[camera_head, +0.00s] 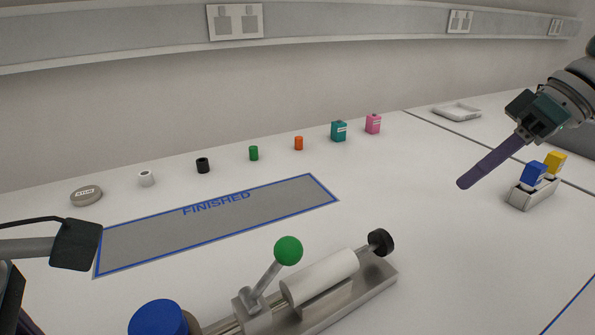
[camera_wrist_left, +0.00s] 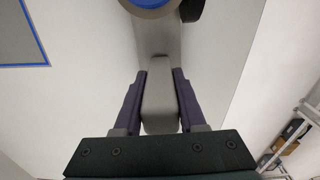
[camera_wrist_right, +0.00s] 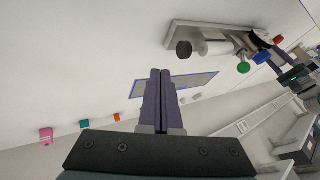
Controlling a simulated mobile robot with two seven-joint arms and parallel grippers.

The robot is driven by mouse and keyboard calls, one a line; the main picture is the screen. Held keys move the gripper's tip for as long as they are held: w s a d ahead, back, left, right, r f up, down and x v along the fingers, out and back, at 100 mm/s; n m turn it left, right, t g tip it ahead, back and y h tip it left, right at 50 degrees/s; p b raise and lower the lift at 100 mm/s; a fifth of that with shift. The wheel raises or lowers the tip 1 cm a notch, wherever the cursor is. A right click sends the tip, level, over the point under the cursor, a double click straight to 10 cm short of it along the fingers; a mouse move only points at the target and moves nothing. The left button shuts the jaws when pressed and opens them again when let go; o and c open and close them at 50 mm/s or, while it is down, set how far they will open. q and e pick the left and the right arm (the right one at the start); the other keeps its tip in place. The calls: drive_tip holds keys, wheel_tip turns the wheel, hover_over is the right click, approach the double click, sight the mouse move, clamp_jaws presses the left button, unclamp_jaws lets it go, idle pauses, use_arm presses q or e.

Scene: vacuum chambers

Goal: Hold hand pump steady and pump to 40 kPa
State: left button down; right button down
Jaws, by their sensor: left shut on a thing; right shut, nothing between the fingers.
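The hand pump lies at the bottom of the head view, with a grey metal base (camera_head: 370,285), a white cylinder (camera_head: 320,275), a tilted lever with a green ball (camera_head: 288,250), a black knob (camera_head: 380,243) and a blue round part (camera_head: 158,318). My left gripper (camera_wrist_left: 160,75) is shut on the pump's grey end bar (camera_wrist_left: 160,105), seen in the left wrist view. My right gripper (camera_head: 464,183) is shut and empty above the table, up and right of the pump. The right wrist view shows the pump base (camera_wrist_right: 215,33) and green ball (camera_wrist_right: 243,67). No pressure reading is visible.
A grey FINISHED mat (camera_head: 215,222) lies behind the pump. Several small caps and boxes line the back, including a teal box (camera_head: 339,131) and a pink box (camera_head: 373,124). A holder (camera_head: 535,195) with blue and yellow blocks stands at the right. Table between pump and holder is clear.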

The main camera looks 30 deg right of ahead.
drive_tip(key=shift+f, duration=0.1)
approach(377, 268)
drive_tip(key=w+d, duration=0.1)
drive_tip(key=w+d+f, duration=0.2)
drive_tip(key=w, duration=0.1)
drive_tip(key=shift+w+f, duration=0.1)
drive_tip(key=shift+f, duration=0.05)
drive_tip(key=shift+a, duration=1.85)
drive_tip(key=shift+s+a, duration=0.15)
drive_tip(key=shift+a, duration=0.9)
drive_tip(key=shift+s+a, duration=0.15)
drive_tip(key=shift+a, duration=0.9)
drive_tip(key=d, duration=0.4)
drive_tip(key=shift+w, duration=0.2)
drive_tip(key=v, duration=1)
drive_tip(key=shift+d, duration=0.15)
